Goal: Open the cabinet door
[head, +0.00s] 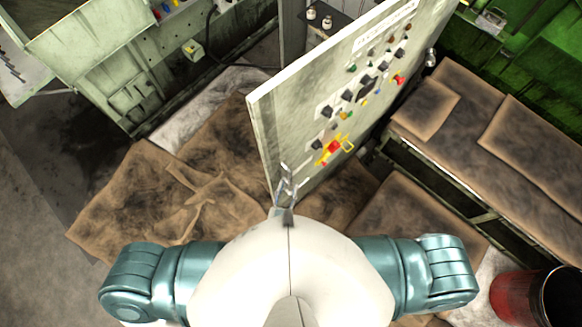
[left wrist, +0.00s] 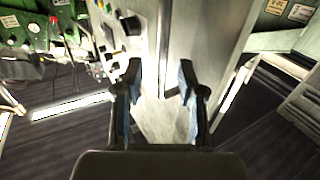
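The control cabinet (head: 330,105) stands in the middle of the head view, its pale face carrying several buttons and a red and yellow switch. My left gripper (head: 287,178) is at its lower near corner in the head view. In the left wrist view the fingers of my left gripper (left wrist: 160,75) are apart, with nothing seen held between them. A pale cabinet side (left wrist: 205,35) lies ahead of them, with a dark upright strip (left wrist: 163,40) between the fingertips. I cannot tell whether the strip is a handle or a gap, or whether the fingers touch it. My right gripper does not show.
A long bench with brown mats (head: 480,130) runs along the right. A red barrel (head: 515,298) stands at the lower right. A green machine (head: 125,60) stands at the upper left. Brown mats (head: 150,200) lie on the floor left of the cabinet.

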